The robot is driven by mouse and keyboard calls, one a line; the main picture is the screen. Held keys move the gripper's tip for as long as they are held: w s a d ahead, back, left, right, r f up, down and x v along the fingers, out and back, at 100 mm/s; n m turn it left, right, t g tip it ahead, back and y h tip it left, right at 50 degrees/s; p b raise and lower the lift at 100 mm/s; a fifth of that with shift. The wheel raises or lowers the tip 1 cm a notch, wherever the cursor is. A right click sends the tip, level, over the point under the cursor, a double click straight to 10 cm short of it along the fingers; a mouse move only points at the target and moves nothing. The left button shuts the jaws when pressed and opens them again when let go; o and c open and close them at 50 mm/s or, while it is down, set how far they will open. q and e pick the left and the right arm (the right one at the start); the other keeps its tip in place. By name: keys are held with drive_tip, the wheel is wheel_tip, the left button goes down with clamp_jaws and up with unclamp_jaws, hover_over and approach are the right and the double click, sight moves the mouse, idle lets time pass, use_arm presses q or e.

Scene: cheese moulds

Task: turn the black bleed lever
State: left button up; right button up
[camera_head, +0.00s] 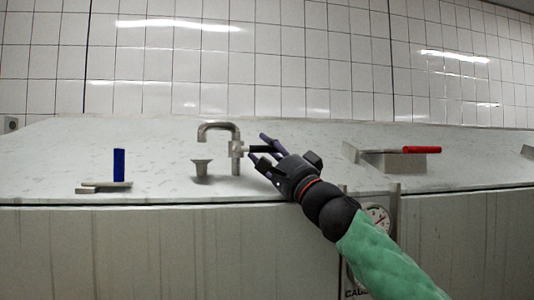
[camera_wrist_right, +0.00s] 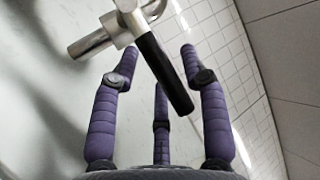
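The black bleed lever (camera_head: 266,149) sticks out to the right from a metal valve (camera_head: 237,150) with a bent pipe on the counter. It lies roughly level in the head view. In the right wrist view the lever (camera_wrist_right: 165,75) runs slantwise from the metal fitting into the space between the purple fingers. My right gripper (camera_head: 259,148) is open, with its fingers spread on either side of the lever. It also shows in the wrist view (camera_wrist_right: 158,62). I cannot tell whether any finger touches the lever. My left gripper is out of view.
A small metal cup (camera_head: 202,168) stands under the pipe's spout. A blue upright handle (camera_head: 119,165) on a metal base is at the left. A red handle (camera_head: 421,150) is at the right. A round gauge (camera_head: 377,217) sits on the front, beside my right arm.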

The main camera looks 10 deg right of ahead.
drive_tip(key=shift+s+d, duration=0.1)
drive_tip(key=shift+s, duration=0.05)
drive_tip(key=shift+v, duration=0.9)
drive_tip(key=v, duration=1)
